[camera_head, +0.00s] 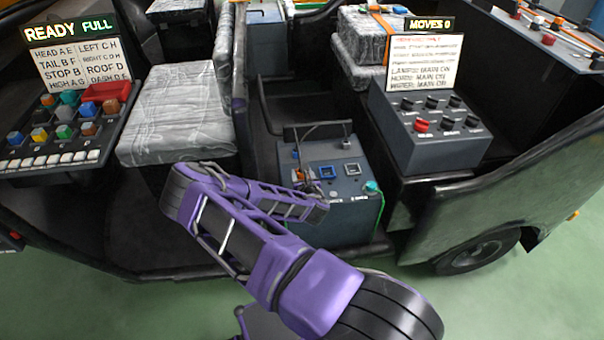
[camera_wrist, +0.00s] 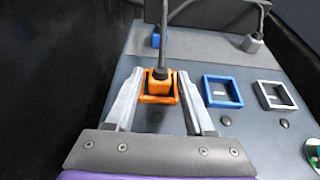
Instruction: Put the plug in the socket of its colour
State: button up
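In the wrist view an orange plug (camera_wrist: 159,82) with a grey cable rising from it stands upright inside the orange square socket frame (camera_wrist: 144,97). My gripper (camera_wrist: 160,76) is open, its two fingers on either side of the plug with gaps showing. The empty blue socket (camera_wrist: 222,92) and the empty white socket (camera_wrist: 274,95) are to the right; they also show in the head view, blue (camera_head: 327,172) and white (camera_head: 352,169). A blue plug (camera_wrist: 156,41) and a grey plug (camera_wrist: 252,43) stand at the panel's back. How deep the orange plug sits is unclear.
The grey socket box (camera_head: 345,218) stands on the rickshaw floor. A teal knob-like part (camera_head: 371,187) with a green cable is at its right edge. A button panel (camera_head: 58,135) is at left, a knob box (camera_head: 435,135) at right. A wrapped seat (camera_head: 180,110) lies beside my arm.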

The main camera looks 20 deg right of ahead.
jog(key=shift+o, duration=0.4)
jog(key=shift+r, duration=0.25)
jog(key=p+v, duration=0.1)
jog(key=v, duration=1.1)
jog(key=shift+p, duration=0.35)
